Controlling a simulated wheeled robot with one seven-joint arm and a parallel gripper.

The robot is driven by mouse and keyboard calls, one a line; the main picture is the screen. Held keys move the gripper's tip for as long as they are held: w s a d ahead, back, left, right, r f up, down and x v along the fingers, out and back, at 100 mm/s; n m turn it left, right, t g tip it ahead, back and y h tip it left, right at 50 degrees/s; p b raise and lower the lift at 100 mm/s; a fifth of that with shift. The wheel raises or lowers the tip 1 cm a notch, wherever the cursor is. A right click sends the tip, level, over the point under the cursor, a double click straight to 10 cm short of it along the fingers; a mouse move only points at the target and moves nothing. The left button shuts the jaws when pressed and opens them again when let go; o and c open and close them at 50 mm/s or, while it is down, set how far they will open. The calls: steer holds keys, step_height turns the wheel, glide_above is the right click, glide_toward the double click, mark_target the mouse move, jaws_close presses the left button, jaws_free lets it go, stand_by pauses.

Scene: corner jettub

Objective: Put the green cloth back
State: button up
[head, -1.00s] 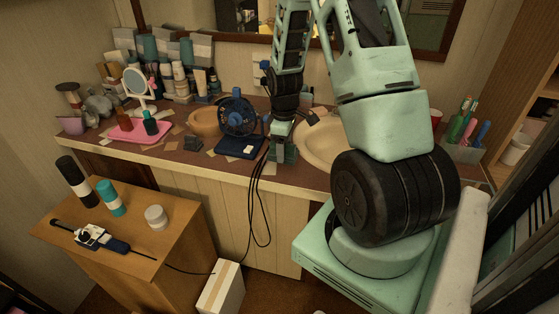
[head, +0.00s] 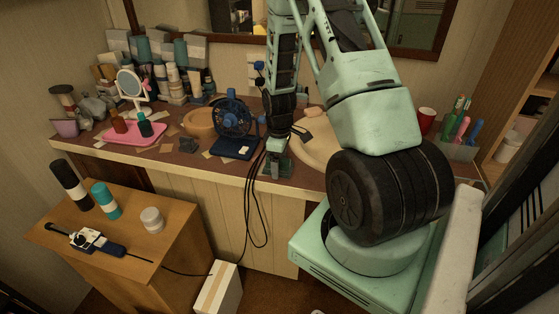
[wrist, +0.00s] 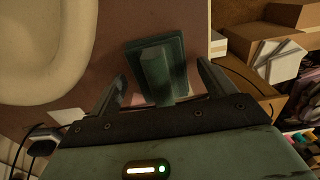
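A dark green piece (wrist: 136,60), which looks like the green cloth, lies flat on the brown counter in the wrist view, with a paler raised ridge along its middle. My gripper (wrist: 164,88) is open, with one finger on each side of the ridge and a visible gap to each. In the head view my gripper (head: 276,170) points down at the front edge of the counter, left of the sink. The cloth is hard to tell apart from my green gripper there.
The sink (head: 313,157) is just right of my gripper. A blue fan (head: 235,120) with black cables stands to the left. A pink tray (head: 133,132), mirror and several bottles fill the counter's left. A wooden cabinet (head: 160,245) stands in front, beside a white box (head: 219,288).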

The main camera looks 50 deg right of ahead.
step_height(320, 180, up, 12)
steer(key=a+r+n, duration=0.1)
steer(key=a+r, duration=0.2)
steer(key=a, duration=0.8)
steer(key=a+r, duration=0.3)
steer(key=a, duration=0.9)
steer(key=s+a+r+n, duration=0.2)
steer(key=s+a+r, duration=0.1)
steer(key=s+a, duration=1.3)
steer(key=shift+s+a+y+b, duration=0.3)
steer(key=shift+s+a+b, duration=0.1)
steer(key=shift+a, duration=0.45)
